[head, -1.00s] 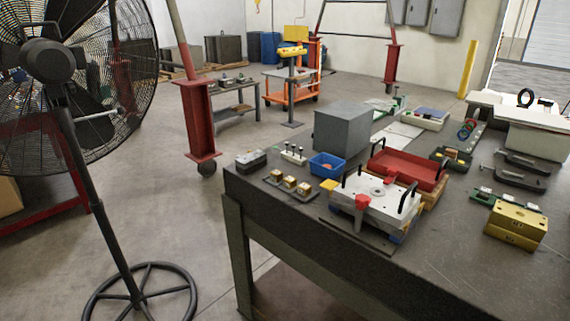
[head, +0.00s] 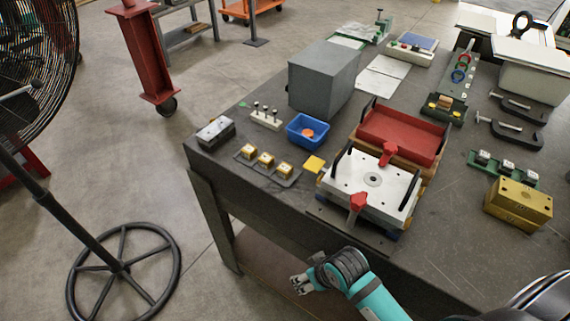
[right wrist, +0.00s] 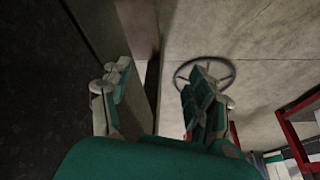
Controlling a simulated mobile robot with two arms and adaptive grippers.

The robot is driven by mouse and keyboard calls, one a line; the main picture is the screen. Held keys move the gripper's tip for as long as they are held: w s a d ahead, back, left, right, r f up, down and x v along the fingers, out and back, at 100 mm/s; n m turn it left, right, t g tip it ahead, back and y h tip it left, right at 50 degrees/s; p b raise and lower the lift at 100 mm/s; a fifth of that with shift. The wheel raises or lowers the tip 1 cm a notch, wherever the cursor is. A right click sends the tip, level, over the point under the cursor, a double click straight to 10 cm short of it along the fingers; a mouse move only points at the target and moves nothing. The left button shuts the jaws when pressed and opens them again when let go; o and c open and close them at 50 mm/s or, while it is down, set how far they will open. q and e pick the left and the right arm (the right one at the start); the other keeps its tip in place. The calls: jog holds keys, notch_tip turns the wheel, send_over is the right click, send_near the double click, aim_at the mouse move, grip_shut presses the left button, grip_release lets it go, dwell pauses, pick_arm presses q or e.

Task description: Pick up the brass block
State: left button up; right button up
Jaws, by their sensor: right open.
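A large brass-coloured block (head: 519,204) with holes in its top sits at the right of the dark workbench (head: 450,225). Smaller brass-coloured blocks with pale tops, one of them in the middle (head: 265,159), sit in a row on a dark tray at the bench's left part. My right gripper (head: 299,284) is in front of the bench's near edge, apart from all these blocks. In the right wrist view its two fingers (right wrist: 160,88) are spread with nothing between them. My left gripper is not in view.
A white mould plate (head: 345,187) with red clamps and black handles stands between the small blocks and the large block. Behind are a red tray (head: 402,136), a blue bin (head: 307,130) and a grey box (head: 323,78). A fan stand (head: 120,267) is on the floor at left.

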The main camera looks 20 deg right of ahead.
jog(key=w+a+r+n+y+p, duration=0.1)
jog(key=w+a+r+n, duration=0.2)
jog(key=r, duration=0.8)
jog(key=n, duration=0.2)
send_near(283, 166)
jog(key=s+a, duration=0.3)
jog(key=s, duration=0.1)
jog(key=w+d+r+p, duration=0.1)
jog(key=w+d+r, duration=0.1)
jog(key=d+r, duration=0.4)
jog(key=shift+m+g, duration=0.3)
jog(key=p+x, duration=0.1)
jog(key=x, duration=0.4)
jog(key=a+p+x, duration=0.1)
jog(key=x, duration=0.9)
jog(key=shift+w+a+f+p, duration=0.1)
jog(key=shift+w+a+p, duration=0.15)
jog(key=shift+a+p, duration=0.15)
jog(key=shift+w+f, duration=0.15)
jog(key=shift+f, duration=0.15)
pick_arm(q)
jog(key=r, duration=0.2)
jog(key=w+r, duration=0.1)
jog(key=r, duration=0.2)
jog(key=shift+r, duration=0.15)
pick_arm(e)
jog(key=shift+r, duration=0.1)
grip_shut()
